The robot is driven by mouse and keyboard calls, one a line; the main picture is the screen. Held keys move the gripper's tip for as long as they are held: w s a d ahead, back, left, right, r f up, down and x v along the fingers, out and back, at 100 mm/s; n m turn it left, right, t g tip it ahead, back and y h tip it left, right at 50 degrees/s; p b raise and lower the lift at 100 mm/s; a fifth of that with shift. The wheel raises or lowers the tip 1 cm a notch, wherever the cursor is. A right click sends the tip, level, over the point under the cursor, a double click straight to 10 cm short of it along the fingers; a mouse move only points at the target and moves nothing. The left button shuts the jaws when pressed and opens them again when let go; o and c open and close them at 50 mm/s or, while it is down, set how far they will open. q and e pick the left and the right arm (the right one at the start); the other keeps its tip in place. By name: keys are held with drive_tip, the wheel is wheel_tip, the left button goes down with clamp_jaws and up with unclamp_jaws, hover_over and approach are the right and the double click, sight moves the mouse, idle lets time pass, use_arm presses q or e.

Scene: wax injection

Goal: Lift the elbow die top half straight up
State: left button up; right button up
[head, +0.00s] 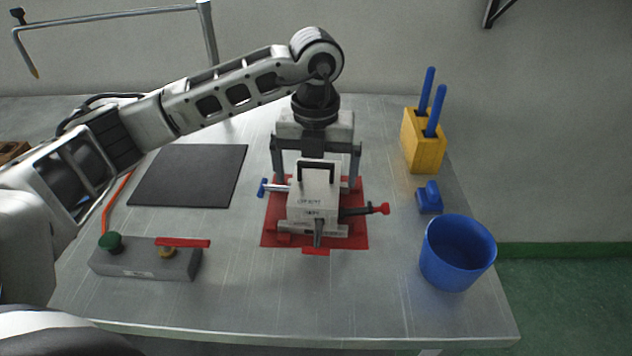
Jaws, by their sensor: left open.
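The elbow die (311,208) is a light grey block with dark lettering. It stands on a red mat (352,238) near the middle of the table. A black handle (316,165) is on top of its upper half. A blue-ended pin (272,187) sticks out on its left and a red-ended rod (365,209) on its right. My left gripper (316,176) comes down from above, just behind the handle. Its fingers are open, one on each side of the die's top. Whether they touch the die I cannot tell. My right gripper is out of view.
A dark flat pad (190,176) lies at left. A grey block with a green knob and red lever (143,263) is at front left. A yellow holder with blue sticks (424,143), a small blue object (429,198) and a blue cup (457,255) stand along the right edge.

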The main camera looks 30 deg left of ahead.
use_arm(q)
wheel_tip(320, 180, down, 2)
drive_tip(key=shift+f, duration=0.1)
drive_tip(key=c, duration=1.5)
drive_tip(key=shift+w, duration=0.1)
drive_tip(key=shift+c, duration=1.3)
drive_tip(key=shift+r, duration=0.3)
